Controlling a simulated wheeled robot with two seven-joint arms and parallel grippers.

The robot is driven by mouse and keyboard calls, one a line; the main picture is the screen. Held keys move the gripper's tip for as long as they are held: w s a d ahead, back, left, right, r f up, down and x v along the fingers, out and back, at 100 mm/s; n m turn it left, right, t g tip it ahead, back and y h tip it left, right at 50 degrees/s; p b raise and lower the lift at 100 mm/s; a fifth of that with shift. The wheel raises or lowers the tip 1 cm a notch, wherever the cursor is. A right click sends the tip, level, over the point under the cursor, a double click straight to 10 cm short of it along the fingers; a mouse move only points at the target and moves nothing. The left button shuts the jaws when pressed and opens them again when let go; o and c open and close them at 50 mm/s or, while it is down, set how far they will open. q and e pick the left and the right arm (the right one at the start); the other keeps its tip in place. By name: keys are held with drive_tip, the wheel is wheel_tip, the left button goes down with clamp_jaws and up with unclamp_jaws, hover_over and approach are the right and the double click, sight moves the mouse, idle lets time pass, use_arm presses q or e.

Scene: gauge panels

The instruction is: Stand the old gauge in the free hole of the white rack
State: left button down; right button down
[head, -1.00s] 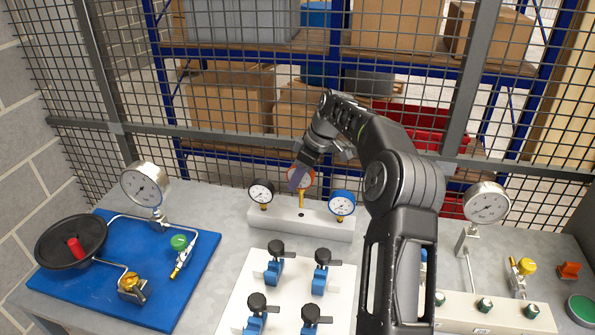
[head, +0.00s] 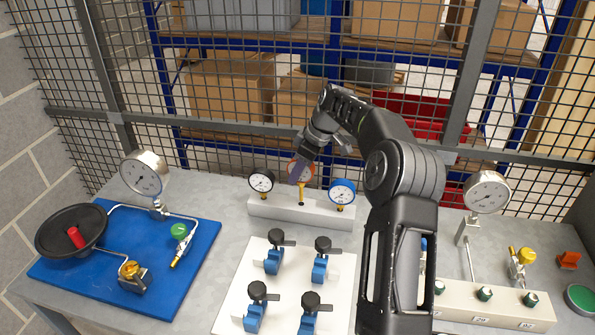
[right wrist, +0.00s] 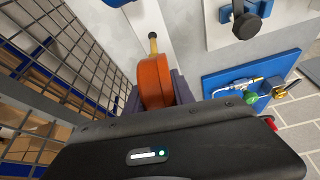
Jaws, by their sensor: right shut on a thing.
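The white rack (head: 268,207) stands at the back of the bench, with a black gauge (head: 261,181) at its left and a blue gauge (head: 342,191) at its right. An orange gauge with a white dial (head: 300,170), apparently the old gauge, is upright between them. Its brass stem points down, with its tip at the middle hole; I cannot tell whether it has entered. My right gripper (head: 298,172) is shut on the orange gauge, whose body (right wrist: 154,82) and stem also show in the right wrist view. My left gripper is not in view.
A white plate with several blue valves (head: 273,262) lies in front of the rack. A blue board (head: 185,270) with a gauge and a black pan is at left. A beige valve block (head: 485,312) is at right. A mesh fence stands close behind the rack.

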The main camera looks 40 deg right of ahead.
sight(308, 169)
drive_tip(key=shift+f+b, duration=2.15)
drive_tip(key=shift+f, duration=0.65)
drive_tip(key=c, duration=1)
unclamp_jaws()
drive_tip(key=b+v, duration=0.1)
drive_tip(key=v, duration=0.6)
drive_tip(key=shift+s+d+r, duration=0.15)
drive_tip(key=shift+r, duration=0.2)
